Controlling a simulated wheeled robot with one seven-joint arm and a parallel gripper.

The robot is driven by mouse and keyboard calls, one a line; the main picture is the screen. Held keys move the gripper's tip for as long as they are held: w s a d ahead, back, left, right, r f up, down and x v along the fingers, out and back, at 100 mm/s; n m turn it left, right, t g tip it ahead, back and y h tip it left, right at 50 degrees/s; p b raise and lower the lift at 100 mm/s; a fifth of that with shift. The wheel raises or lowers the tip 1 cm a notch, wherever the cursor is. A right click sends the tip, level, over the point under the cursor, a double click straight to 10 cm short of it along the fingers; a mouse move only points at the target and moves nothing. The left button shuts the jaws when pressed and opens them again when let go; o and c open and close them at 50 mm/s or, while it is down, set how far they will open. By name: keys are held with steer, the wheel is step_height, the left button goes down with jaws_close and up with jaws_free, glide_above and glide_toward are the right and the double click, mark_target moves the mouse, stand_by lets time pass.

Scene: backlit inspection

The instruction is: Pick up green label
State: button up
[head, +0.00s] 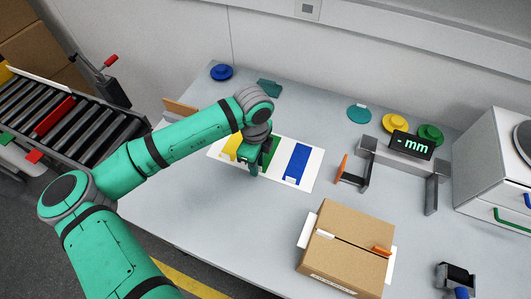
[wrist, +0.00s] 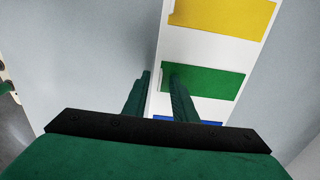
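The green label (head: 270,156) lies on a white sheet (head: 313,178) on the table, between the yellow label (head: 231,146) and the blue label (head: 297,162). My gripper (head: 252,172) is over the sheet and partly hides the green label in the head view. In the wrist view, my gripper (wrist: 158,74) has its fingers apart with nothing seen between them. The right finger overlaps the left end of the green label (wrist: 210,81); the left finger is beyond the sheet's edge. I cannot tell whether the fingertips touch the surface.
A cardboard box (head: 345,250) stands at the front right, and a dark "mm" display (head: 412,145) on a grey stand behind it. Round coloured pieces sit along the back. A roller conveyor (head: 75,120) is at the left.

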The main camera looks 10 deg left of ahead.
jaws_close()
steer(key=shift+r, duration=0.15)
steer(key=shift+r, duration=0.6)
steer(key=s+d+r, duration=0.6)
steer(key=s+r, duration=0.5)
steer(key=s, duration=0.1)
steer(key=shift+s+r, duration=0.3)
steer(key=shift+s, duration=0.05)
